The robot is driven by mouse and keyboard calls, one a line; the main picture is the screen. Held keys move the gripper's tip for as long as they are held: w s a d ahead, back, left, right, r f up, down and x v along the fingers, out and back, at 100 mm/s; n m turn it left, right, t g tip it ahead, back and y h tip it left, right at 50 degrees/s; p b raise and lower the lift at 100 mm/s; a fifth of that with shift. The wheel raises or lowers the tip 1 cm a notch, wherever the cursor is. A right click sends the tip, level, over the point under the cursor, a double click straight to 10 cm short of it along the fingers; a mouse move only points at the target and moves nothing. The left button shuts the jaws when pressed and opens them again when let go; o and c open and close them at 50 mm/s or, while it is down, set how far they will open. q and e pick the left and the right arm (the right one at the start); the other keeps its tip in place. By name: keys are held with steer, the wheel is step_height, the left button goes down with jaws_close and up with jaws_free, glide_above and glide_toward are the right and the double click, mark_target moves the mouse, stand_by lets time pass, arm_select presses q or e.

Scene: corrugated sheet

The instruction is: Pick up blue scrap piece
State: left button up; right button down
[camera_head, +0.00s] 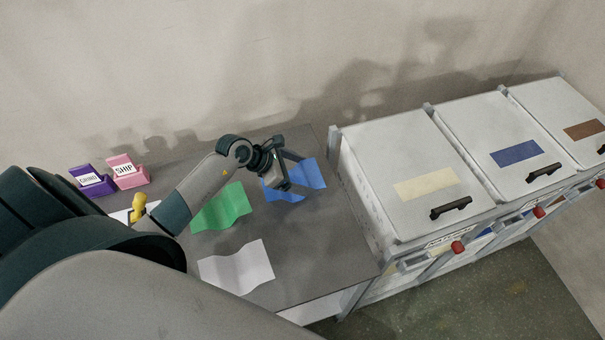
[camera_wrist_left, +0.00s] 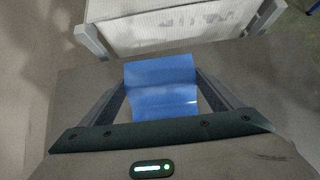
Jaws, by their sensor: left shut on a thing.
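The blue scrap piece (camera_head: 308,177) is a wavy corrugated sheet near the far right part of the grey table. My left gripper (camera_head: 296,170) reaches over it from the left. In the left wrist view the blue scrap piece (camera_wrist_left: 162,88) lies between the two fingers of my left gripper (camera_wrist_left: 162,92), which is shut on it. I cannot tell whether the sheet is clear of the table. My right gripper is not in view.
A green sheet (camera_head: 222,208) and a white sheet (camera_head: 238,268) lie on the table (camera_head: 325,238). Purple (camera_head: 90,182) and pink (camera_head: 126,172) labelled holders stand at the back left. Lidded bins with cream (camera_head: 426,184), blue (camera_head: 516,153) and brown patches stand to the right.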

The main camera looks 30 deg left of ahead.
arm_select(q)
step_height(320, 180, up, 3)
steer(key=shift+r+p, duration=0.15)
steer(key=shift+p, duration=0.8)
steer(key=s+d+r+p, duration=0.6)
steer(key=s+d, duration=0.2)
steer(key=shift+s+p, duration=0.25)
steer(key=shift+p, duration=0.05)
